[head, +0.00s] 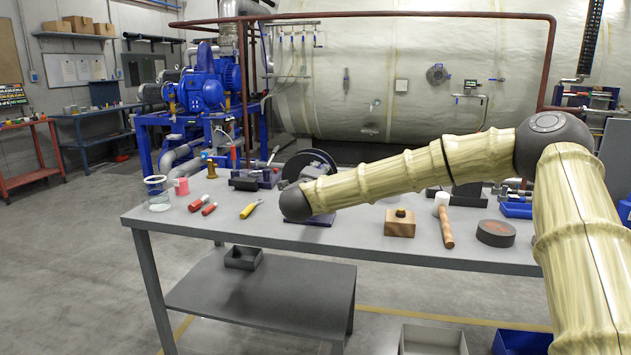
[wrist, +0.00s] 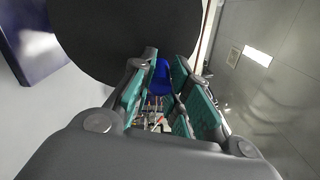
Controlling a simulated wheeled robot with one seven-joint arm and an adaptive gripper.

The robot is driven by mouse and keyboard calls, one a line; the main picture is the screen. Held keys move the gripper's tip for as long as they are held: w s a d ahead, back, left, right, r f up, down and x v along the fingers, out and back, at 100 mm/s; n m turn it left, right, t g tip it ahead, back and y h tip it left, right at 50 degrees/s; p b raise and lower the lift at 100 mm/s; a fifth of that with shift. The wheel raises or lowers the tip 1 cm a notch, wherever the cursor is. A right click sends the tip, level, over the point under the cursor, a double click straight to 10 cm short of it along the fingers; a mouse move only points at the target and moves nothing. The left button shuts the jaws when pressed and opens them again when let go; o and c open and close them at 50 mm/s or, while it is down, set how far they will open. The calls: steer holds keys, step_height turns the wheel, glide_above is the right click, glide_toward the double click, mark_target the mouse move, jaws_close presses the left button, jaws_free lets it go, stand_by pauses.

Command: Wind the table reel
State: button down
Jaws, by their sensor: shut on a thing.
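The table reel shows in the head view as a dark round disc (head: 310,163) on the bench, with a grey body and a dark blue base (head: 320,220). My arm hides part of it. In the wrist view the reel's large dark disc (wrist: 120,35) fills the upper left, close beside my gripper. My gripper (wrist: 167,75) has teal pads and is closed around a blue piece (wrist: 162,78) at the disc's edge, which looks like the reel's handle. In the head view my arm hides the gripper.
The grey bench (head: 350,245) also holds a glass beaker (head: 157,192), red-handled tools (head: 198,203), a yellow tool (head: 250,209), a wooden block (head: 400,223), a mallet (head: 445,225) and a dark round tin (head: 496,233). A vise (head: 255,178) stands left of the reel.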

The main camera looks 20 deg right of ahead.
steer(key=shift+s+d+f+m+b, duration=0.1)
steer(key=shift+d+f+m+b, duration=0.1)
steer(key=shift+f+m+b, duration=0.25)
steer(key=shift+r+m, duration=0.1)
steer(key=shift+m, duration=0.15)
steer(key=c, duration=1.4)
jaws_free()
steer(key=shift+o, duration=0.4)
steer(key=shift+s, duration=0.2)
steer(key=v, duration=1.1)
steer(key=shift+s+a, duration=0.25)
steer(key=shift+s, duration=0.05)
